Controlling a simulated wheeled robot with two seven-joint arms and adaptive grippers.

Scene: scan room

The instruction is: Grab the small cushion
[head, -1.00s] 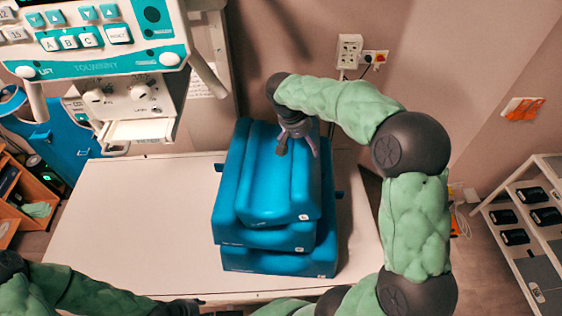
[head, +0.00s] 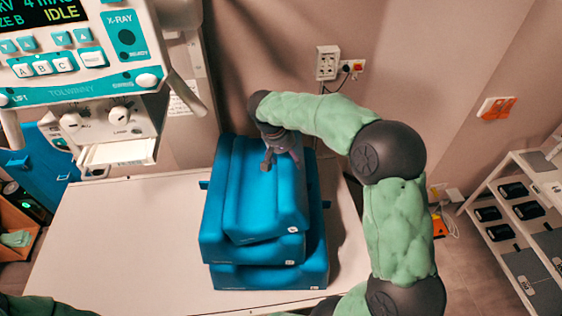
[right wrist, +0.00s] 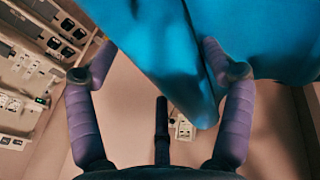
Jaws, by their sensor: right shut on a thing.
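The small cushion (head: 262,205) is blue and lies on top of a stack of blue cushions on the white table. My right gripper (head: 282,160) reaches down from the back onto its far end and is shut on it. In the right wrist view, blue cushion (right wrist: 165,50) fills the upper middle between the purple fingers of my right gripper (right wrist: 157,52). The far end of the cushion is partly hidden by the gripper. My left gripper is out of view.
Two larger blue cushions, a middle one (head: 250,252) and a bottom one (head: 265,278), lie under it. The white table (head: 110,240) is clear to the left. An X-ray console (head: 90,60) hangs at upper left. A shelf rack (head: 510,215) stands at right.

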